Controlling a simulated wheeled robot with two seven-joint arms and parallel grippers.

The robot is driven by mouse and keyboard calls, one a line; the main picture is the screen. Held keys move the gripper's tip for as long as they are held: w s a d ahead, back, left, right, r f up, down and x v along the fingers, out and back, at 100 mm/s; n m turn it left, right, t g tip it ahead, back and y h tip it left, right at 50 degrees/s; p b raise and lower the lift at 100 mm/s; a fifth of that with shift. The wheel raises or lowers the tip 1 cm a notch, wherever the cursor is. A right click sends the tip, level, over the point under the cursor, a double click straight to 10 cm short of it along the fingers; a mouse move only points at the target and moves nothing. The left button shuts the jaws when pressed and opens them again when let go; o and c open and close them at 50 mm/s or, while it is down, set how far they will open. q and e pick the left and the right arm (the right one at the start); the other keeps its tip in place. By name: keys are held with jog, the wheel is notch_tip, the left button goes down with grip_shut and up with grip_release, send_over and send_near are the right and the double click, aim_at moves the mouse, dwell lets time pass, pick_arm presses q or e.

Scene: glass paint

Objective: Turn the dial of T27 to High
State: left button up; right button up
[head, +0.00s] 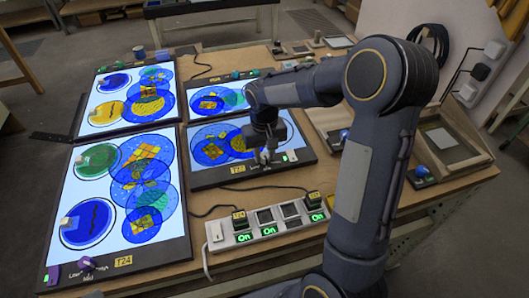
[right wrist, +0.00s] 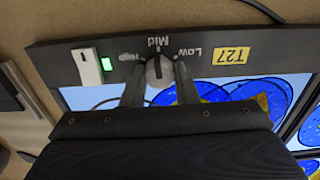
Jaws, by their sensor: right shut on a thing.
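The T27 light panel (head: 212,181) lies on the table with its screen lit, and its yellow T27 label (right wrist: 231,55) shows upside down in the right wrist view. Its grey dial (right wrist: 154,73) sits on the dark frame, with High, Mid and Low printed around it. The dark line on the dial points at Mid (right wrist: 158,41). My right gripper (right wrist: 158,82) is shut on the dial, one finger on each side. In the head view my right gripper (head: 264,156) is over the panel's front edge and partly hides the dial. My left gripper is not in view.
Beside the dial are a white switch (right wrist: 86,66) and a lit green light (right wrist: 107,63). A power strip (head: 265,232) with several lit On signs lies in front of the panel. The T24 panel (head: 150,252) lies to the left. A framed tray (head: 446,142) is at the right.

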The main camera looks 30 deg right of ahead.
aim_at(264, 155)
jog(key=n, duration=0.5)
jog(key=shift+n, duration=0.3)
jog(key=n, duration=0.5)
jog(key=shift+p, duration=0.3)
jog(key=shift+n, duration=0.3)
jog(key=o, duration=1)
notch_tip(264, 155, up, 8)
jog(key=shift+f, duration=0.1)
